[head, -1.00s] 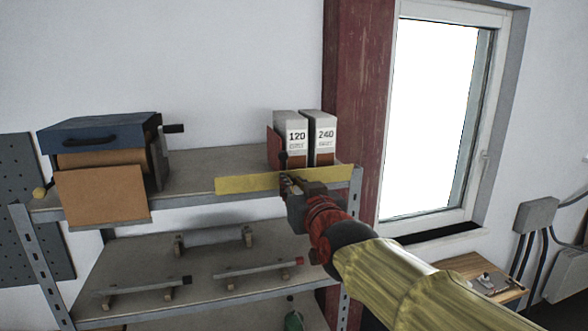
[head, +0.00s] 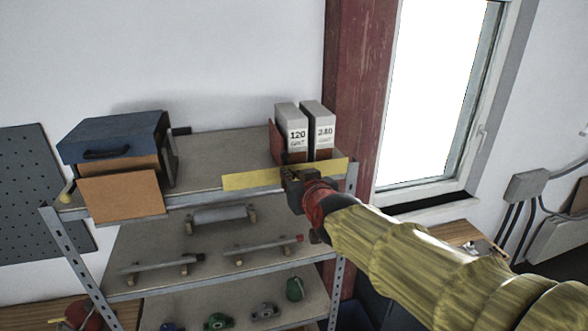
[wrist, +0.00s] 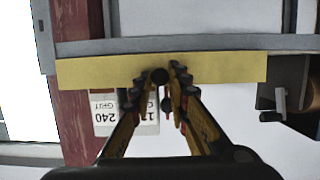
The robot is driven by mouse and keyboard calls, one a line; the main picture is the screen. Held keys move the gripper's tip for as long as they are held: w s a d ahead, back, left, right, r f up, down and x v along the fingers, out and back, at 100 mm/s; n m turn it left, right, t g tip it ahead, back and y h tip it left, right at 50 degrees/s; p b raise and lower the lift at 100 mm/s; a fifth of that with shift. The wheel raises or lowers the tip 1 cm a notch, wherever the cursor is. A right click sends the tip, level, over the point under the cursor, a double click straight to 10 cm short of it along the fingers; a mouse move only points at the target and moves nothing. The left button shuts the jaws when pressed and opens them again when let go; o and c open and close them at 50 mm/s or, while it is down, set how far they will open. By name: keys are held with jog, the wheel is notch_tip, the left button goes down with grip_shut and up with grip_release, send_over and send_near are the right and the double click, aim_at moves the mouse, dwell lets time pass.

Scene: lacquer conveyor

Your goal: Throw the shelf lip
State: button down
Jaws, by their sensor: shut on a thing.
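The shelf lip is a long yellow strip (head: 245,181) along the front edge of the top shelf, standing a little above the metal rail. It spans the wrist view (wrist: 90,70), which is upside down. A round black knob (wrist: 160,76) shows at the lip's middle, between my fingertips. My gripper (head: 292,174) is at the lip's front, right of its middle. In the wrist view my gripper (wrist: 162,75) is shut on the knob. In the head view my gripper hides the knob and part of the lip.
Two grit boxes (head: 318,135) stand behind the lip. A blue-lidded box (head: 112,135) with an orange front panel (head: 122,196) is at the left. Lower shelves hold rollers (head: 222,215) and several small tools. A red post (head: 350,80) and window are at the right.

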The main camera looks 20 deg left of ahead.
jog(key=shift+r, duration=0.15)
dwell(0.3)
jog(key=c, duration=1.7)
grip_release()
jog(key=shift+a, duration=0.1)
jog(key=shift+v, duration=5.9)
